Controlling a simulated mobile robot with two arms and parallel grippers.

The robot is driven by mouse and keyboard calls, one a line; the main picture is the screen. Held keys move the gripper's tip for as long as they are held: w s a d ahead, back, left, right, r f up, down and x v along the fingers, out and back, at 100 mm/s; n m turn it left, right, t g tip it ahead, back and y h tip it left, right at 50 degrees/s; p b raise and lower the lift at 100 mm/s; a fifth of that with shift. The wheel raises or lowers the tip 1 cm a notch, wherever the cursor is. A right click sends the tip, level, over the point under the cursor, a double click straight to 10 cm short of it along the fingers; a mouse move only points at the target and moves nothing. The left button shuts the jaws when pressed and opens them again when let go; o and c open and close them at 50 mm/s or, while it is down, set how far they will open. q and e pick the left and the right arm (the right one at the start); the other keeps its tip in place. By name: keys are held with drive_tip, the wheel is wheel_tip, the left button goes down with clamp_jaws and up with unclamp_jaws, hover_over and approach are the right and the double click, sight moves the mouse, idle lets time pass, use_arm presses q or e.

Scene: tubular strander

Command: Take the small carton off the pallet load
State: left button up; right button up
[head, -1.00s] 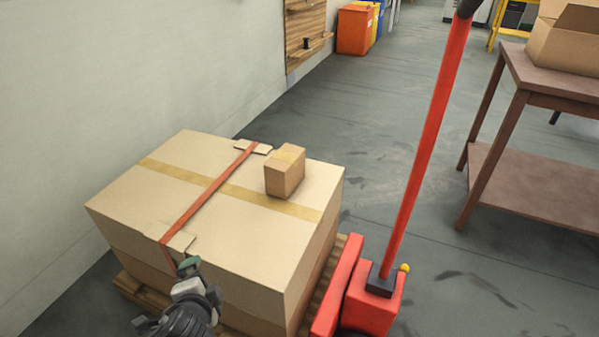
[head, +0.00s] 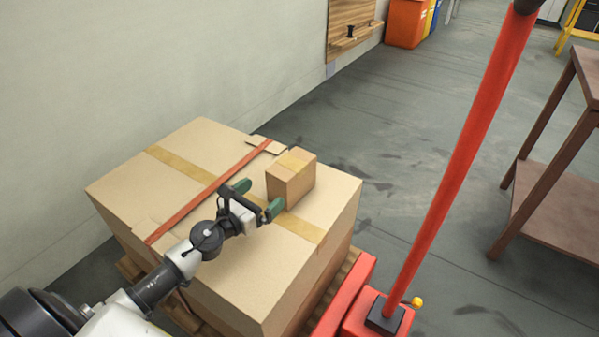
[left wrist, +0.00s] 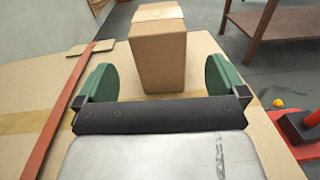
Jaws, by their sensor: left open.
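The small carton (head: 291,177) is a brown box with a tape strip on top. It stands upright on the top of the large taped carton (head: 180,178) that makes up the pallet load. My left gripper (head: 258,198) is open just in front of the small carton, its green fingertips pointing toward it. In the left wrist view the small carton (left wrist: 160,52) stands ahead, centred between the open fingers (left wrist: 160,82). No grip on it shows. My right gripper is not in view.
A red strap (head: 205,196) crosses the large carton left of my gripper. A red pallet-truck handle (head: 455,165) rises on the right, with a brown table (head: 560,215) beyond it. Grey floor (head: 400,130) lies open between. A wall stands at left.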

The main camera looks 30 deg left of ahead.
sight(285, 173)
use_arm(q)
drive_tip(key=w, duration=0.3)
drive_tip(key=w+d, duration=0.1)
drive_tip(key=w, duration=0.5)
drive_tip(key=shift+w+d, duration=0.3)
drive_tip(key=shift+d, duration=0.1)
drive_tip(key=c, duration=1.2)
drive_tip(key=shift+o, duration=0.2)
